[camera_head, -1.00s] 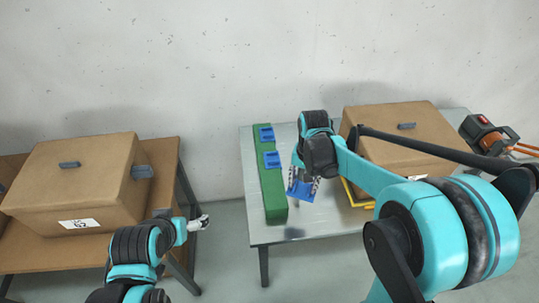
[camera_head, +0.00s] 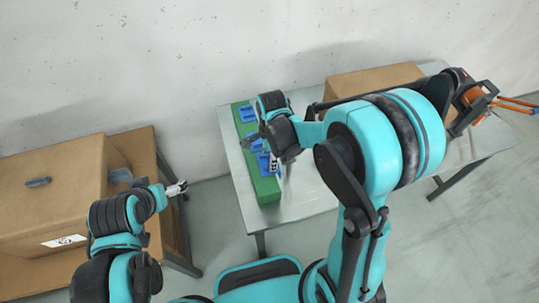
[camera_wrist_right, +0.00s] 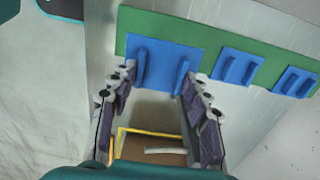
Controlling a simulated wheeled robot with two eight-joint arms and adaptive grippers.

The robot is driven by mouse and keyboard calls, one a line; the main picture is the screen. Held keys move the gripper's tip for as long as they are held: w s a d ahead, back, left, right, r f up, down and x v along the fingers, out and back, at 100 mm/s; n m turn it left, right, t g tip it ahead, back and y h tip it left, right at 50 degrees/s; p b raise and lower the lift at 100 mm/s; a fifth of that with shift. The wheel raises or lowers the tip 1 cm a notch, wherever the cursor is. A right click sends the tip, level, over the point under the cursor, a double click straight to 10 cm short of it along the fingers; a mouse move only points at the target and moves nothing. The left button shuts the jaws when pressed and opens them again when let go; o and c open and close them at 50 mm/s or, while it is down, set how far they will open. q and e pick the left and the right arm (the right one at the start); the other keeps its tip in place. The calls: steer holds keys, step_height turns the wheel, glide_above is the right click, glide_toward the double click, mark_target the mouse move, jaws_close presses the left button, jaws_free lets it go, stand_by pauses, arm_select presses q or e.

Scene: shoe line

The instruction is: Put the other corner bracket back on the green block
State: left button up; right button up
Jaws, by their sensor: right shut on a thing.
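The long green block (camera_head: 266,189) lies on the grey table. Two blue corner brackets sit on it: the far one (camera_head: 246,113) and the middle one, clear in the wrist view (camera_wrist_right: 237,66); the far one shows there too (camera_wrist_right: 296,81). My right gripper (camera_wrist_right: 158,80) is shut on a third blue bracket (camera_wrist_right: 153,58), over the near end of the block. In the wrist view this bracket overlaps the green; I cannot tell whether it touches. In the head view my right gripper (camera_head: 272,163) partly hides it. My left gripper (camera_head: 177,188) is away at the left, its fingers too small to judge.
A cardboard box (camera_head: 370,80) stands on the grey table (camera_head: 308,195), partly behind my right arm. Another box (camera_head: 50,205) is on the brown table at left. A yellow-edged tray (camera_wrist_right: 121,137) shows below my right fingers. An orange-and-black tool (camera_head: 475,98) is at far right.

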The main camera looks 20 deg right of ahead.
steer(key=shift+f+b, duration=2.65)
steer(key=shift+f, duration=0.75)
steer(key=shift+f+b, duration=0.4)
steer(key=shift+b, duration=0.2)
steer(key=o, duration=1.3)
steer(key=shift+c, duration=0.2)
steer(key=o, duration=0.4)
